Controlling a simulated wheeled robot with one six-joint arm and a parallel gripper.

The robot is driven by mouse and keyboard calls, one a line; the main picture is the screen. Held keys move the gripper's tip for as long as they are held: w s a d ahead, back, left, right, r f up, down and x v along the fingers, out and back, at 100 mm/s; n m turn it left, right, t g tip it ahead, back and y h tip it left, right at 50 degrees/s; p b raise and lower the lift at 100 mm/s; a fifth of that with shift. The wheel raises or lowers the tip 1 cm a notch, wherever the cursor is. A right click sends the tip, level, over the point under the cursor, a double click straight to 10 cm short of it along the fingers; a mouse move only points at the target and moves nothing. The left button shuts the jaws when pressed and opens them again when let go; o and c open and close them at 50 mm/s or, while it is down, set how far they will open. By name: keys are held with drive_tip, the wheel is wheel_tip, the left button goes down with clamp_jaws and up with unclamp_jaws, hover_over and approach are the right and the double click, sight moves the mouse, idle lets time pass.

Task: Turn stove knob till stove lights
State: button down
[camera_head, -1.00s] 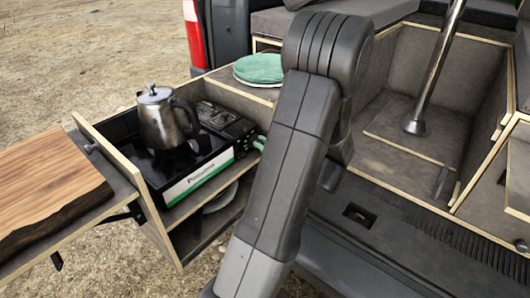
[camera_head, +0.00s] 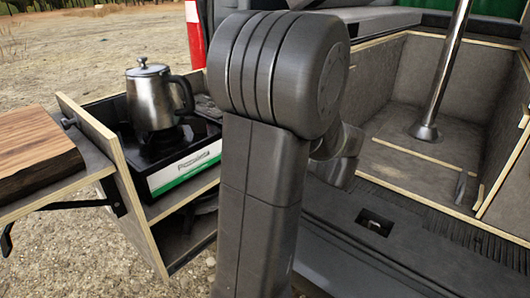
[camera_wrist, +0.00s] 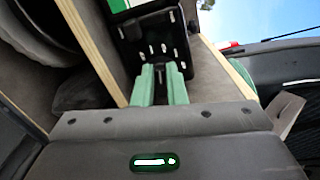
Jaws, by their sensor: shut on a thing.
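The camping stove (camera_head: 184,166) has a black body with a white and green front panel. It sits in the pulled-out wooden drawer, and a steel kettle (camera_head: 156,103) stands on it. My arm hides the stove's right end in the head view. In the wrist view, the green fingers of my gripper (camera_wrist: 161,72) are close together against the stove's black control end (camera_wrist: 153,38). They are shut on the stove knob, which is mostly hidden between them. No flame is visible.
A wooden board (camera_head: 35,152) lies on the side shelf at left. The drawer's wooden walls (camera_head: 120,175) stand close around the stove, and a wooden edge (camera_wrist: 92,50) runs beside my fingers. A metal post (camera_head: 443,75) rises in the van at right.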

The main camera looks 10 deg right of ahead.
drive_tip(key=n+b, duration=0.4)
drive_tip(key=b, duration=0.1)
drive_tip(key=f+n+b, duration=0.1)
drive_tip(key=n+b, duration=0.3)
drive_tip(key=b, duration=0.1)
drive_tip(key=shift+f+b, duration=0.15)
drive_tip(key=shift+b, duration=0.15)
drive_tip(key=shift+n, duration=0.4)
drive_tip(key=c, duration=1.5)
unclamp_jaws()
drive_tip(key=shift+d, duration=0.1)
drive_tip(key=shift+o, duration=0.2)
drive_tip(key=p+v, duration=0.3)
drive_tip(key=v, duration=1)
drive_tip(key=shift+s+d+p, duration=0.25)
drive_tip(key=shift+p, duration=0.1)
